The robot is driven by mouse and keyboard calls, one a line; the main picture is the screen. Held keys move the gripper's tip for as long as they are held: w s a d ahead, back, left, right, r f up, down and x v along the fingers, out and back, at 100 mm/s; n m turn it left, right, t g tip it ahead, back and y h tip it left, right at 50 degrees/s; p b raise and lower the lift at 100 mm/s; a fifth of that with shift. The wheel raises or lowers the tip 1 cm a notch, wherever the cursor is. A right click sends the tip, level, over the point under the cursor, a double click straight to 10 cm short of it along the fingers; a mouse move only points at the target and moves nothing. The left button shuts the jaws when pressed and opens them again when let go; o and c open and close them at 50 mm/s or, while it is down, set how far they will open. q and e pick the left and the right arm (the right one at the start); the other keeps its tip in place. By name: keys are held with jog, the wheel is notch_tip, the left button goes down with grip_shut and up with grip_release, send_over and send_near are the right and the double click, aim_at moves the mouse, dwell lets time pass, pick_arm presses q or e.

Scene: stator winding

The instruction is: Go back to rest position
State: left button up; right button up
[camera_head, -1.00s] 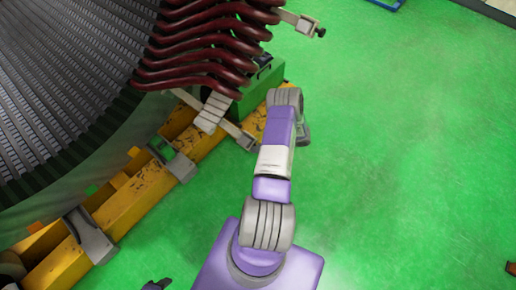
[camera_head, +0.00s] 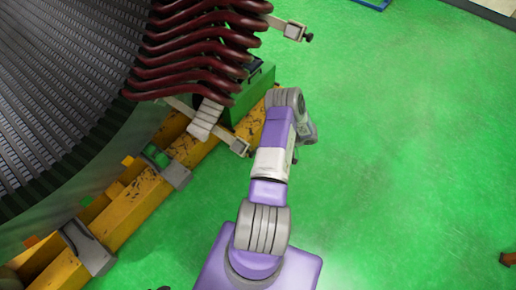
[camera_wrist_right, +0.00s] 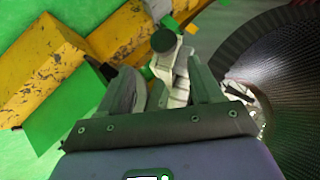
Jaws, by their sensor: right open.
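My right arm reaches up the middle of the head view, its purple and white links ending in a grey wrist; the gripper's fingers cannot be made out there. In the right wrist view my right gripper (camera_wrist_right: 165,80) is open, with its two grey fingers apart. A pale metal bracket with a dark round knob (camera_wrist_right: 163,41) shows between and beyond the fingers; I cannot tell whether they touch it. My left gripper is not clearly in view.
The large grey stator (camera_head: 60,90) with dark red coils (camera_head: 195,50) fills the left, on a yellow frame (camera_head: 140,205). Pale brackets (camera_head: 206,118) stick out near a green box (camera_head: 250,90) close to my right arm.

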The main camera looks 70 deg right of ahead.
jog(key=shift+s+d+r, duration=0.15)
jog(key=shift+s+r, duration=0.3)
jog(key=shift+s, duration=0.1)
